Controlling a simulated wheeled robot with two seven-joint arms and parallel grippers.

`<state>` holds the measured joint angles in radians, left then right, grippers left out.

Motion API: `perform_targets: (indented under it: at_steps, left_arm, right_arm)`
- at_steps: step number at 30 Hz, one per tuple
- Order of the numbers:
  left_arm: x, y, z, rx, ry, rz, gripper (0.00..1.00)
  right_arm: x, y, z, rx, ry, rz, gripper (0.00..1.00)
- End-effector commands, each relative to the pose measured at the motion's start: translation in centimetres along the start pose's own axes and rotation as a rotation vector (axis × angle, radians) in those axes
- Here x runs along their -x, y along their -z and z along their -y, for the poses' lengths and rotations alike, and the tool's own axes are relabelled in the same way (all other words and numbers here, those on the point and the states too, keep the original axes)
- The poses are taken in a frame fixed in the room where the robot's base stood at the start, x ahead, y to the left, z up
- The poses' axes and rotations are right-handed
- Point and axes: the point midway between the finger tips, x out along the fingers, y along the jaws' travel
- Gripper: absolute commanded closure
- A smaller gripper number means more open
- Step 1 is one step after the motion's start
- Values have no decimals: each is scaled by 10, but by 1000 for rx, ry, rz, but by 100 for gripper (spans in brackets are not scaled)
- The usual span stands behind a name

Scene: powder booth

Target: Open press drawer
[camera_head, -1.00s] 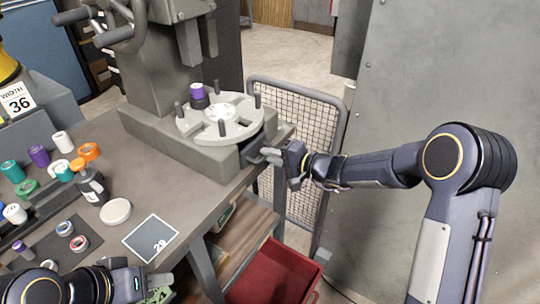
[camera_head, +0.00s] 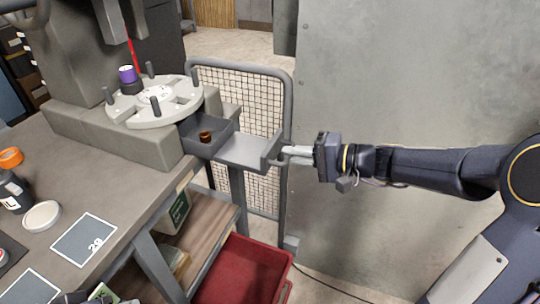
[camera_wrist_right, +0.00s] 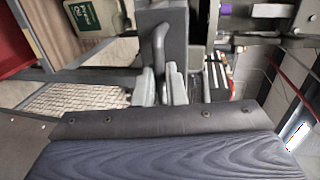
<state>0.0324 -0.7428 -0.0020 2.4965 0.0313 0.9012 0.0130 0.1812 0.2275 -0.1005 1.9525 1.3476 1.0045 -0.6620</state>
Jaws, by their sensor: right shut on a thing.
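The press (camera_head: 70,60) stands at the back left of the bench, with a round turntable (camera_head: 152,104) on its base. The press drawer (camera_head: 243,150) is pulled out from the base toward the right, past the bench edge. A small brown ring-shaped part (camera_head: 205,136) lies inside it. My right gripper (camera_head: 288,153) is shut on the handle at the drawer's right end; the handle (camera_wrist_right: 160,45) also shows between the fingers (camera_wrist_right: 160,85) in the right wrist view. Of my left gripper (camera_head: 85,298), only a small dark piece shows at the bottom edge; its fingers are hard to make out.
A mesh guard (camera_head: 262,110) stands behind the drawer, and a large grey panel (camera_head: 390,80) is behind my right arm. A purple spool (camera_head: 127,74) sits on the turntable.

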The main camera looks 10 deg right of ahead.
Motion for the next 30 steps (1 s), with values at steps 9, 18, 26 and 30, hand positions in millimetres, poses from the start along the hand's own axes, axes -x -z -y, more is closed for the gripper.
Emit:
perform_targets:
  at_steps: [9, 18, 26, 30]
  left_arm:
    - [-11, -6, 5, 0, 0, 0, 64]
    - [-12, -6, 6, 0, 0, 0, 64]
    - [-12, -6, 6, 0, 0, 0, 64]
    - [-12, -6, 6, 0, 0, 0, 64]
  right_arm:
    - [42, 0, -11, -1, -2, 1, 100]
    - [50, -1, -12, -1, -1, 3, 100]
    - [50, 0, -12, -1, -1, 3, 88]
    - [50, 0, -11, -1, -1, 3, 70]
